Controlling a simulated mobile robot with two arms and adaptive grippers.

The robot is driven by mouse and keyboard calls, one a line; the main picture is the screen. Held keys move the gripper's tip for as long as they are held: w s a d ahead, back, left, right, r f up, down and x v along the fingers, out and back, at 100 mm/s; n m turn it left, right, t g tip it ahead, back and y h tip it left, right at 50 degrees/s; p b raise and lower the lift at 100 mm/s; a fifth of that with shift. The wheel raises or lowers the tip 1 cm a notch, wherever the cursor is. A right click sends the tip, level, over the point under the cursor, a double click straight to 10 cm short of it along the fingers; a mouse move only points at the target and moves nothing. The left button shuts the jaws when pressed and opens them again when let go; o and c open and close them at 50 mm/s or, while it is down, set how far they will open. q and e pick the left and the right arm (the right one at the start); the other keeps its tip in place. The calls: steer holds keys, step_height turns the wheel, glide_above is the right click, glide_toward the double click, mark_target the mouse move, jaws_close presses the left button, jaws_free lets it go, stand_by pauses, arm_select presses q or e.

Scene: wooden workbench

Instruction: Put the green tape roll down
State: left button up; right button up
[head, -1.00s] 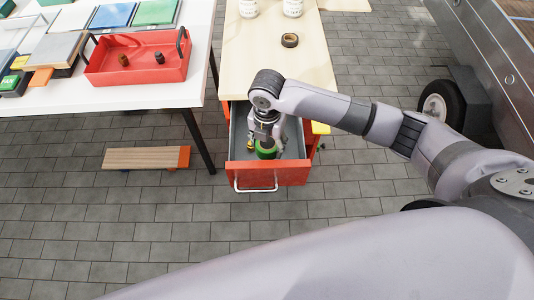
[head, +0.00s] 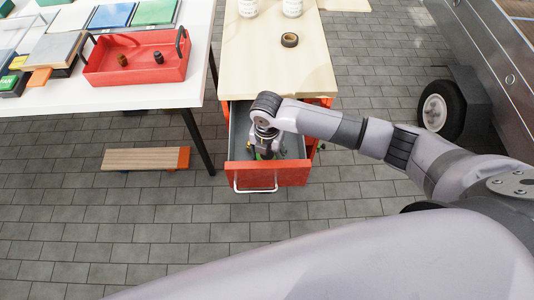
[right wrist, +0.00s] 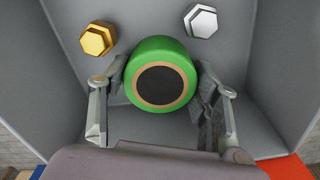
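The green tape roll (right wrist: 160,75) has a brown inner ring and a dark centre. In the right wrist view it sits between the two fingers of my right gripper (right wrist: 162,88), which close against its sides. In the head view my right gripper (head: 266,154) reaches down into the open drawer with the orange-red front (head: 290,174), and the roll is mostly hidden there. I cannot tell whether the roll touches the drawer floor. My left gripper is not in view.
A gold hex piece (right wrist: 98,38) and a silver hex piece (right wrist: 201,20) lie in the drawer near the roll. The drawer walls stand close around the gripper. A dark tape roll (head: 290,40) lies on the wooden bench top (head: 260,70). A red tray (head: 150,72) stands on the white table.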

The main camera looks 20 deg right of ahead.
steer(key=shift+o, duration=0.4)
steer(key=shift+r, duration=0.15)
step_height(320, 180, up, 12)
steer(key=p, duration=0.1)
stand_by(0.7)
